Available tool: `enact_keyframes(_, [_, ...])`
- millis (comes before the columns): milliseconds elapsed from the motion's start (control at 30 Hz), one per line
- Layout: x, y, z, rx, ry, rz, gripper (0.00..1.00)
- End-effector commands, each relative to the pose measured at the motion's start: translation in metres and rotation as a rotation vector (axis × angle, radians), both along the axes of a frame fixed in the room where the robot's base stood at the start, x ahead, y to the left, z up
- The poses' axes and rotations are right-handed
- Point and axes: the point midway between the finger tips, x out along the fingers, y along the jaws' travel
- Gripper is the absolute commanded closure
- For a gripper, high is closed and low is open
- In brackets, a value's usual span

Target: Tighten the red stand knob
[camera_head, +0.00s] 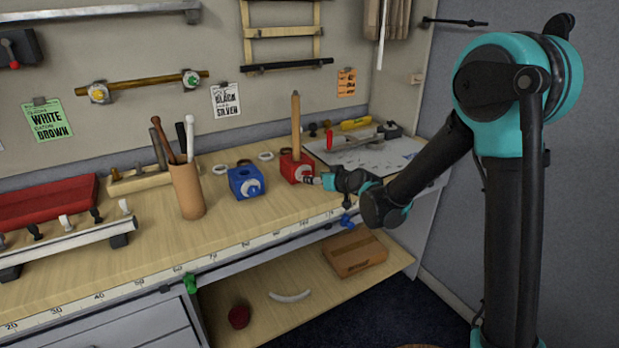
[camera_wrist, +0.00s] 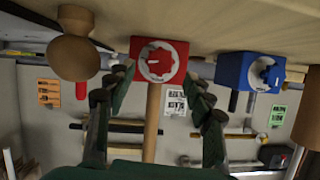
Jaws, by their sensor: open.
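The red stand (camera_head: 289,168) is a red block on the wooden bench with an upright wooden rod (camera_head: 296,125) in its top. Its red knob (camera_wrist: 158,62) sits on a white dial on the block's front face, seen in the upside-down wrist view. My gripper (camera_head: 318,180) is in front of this face. In the wrist view the fingers of my gripper (camera_wrist: 160,80) are apart, one on each side of the knob, with nothing held. Whether a fingertip touches the knob or block cannot be told. In the head view the gripper partly hides the knob.
A blue stand (camera_head: 241,178) with a blue knob (camera_wrist: 269,74) stands left of the red one. A cup of tools (camera_head: 187,190) is farther left. A white sheet (camera_head: 375,157) lies behind my wrist. A wooden box (camera_head: 354,252) is on the lower shelf.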

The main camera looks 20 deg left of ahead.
Motion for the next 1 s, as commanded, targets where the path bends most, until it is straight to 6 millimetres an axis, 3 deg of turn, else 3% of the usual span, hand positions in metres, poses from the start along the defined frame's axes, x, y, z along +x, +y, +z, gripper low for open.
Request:
enact_keyframes(300, [0.023,0.029,-0.015,0.000,0.000,0.000,0.47])
enact_keyframes(700, [0.027,0.035,-0.018,0.001,0.001,0.000,0.47])
enact_keyframes(1000, [0.027,0.034,-0.018,0.001,0.001,0.000,0.82])
